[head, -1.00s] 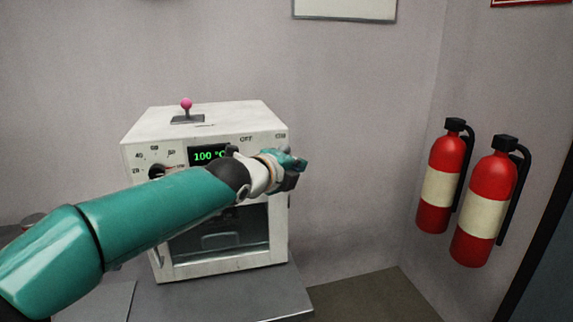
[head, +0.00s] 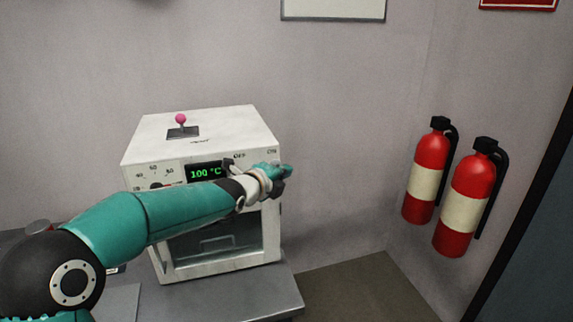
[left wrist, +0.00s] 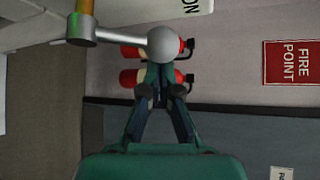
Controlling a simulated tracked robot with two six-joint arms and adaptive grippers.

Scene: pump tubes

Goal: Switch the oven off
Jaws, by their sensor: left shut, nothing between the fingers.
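The white oven (head: 205,265) stands on a grey bench, its green display reading 100 °C. OFF and ON labels show at the upper right of its front. My left gripper (head: 286,171) is shut and empty in front of that right part, just below the labels. In the left wrist view, the shut fingers (left wrist: 157,78) point at a silver lever (left wrist: 118,36) with a ball end, which appears beside or just beyond the fingertips. I cannot tell whether they touch. An ON label shows close by. In the head view my arm hides the lever. My right gripper is not in view.
A pink-topped joystick (head: 181,121) stands on the oven. A dial at the panel's left is partly hidden by my arm. Two red fire extinguishers (head: 428,170) hang on the wall at right. The space between oven and extinguishers is free.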

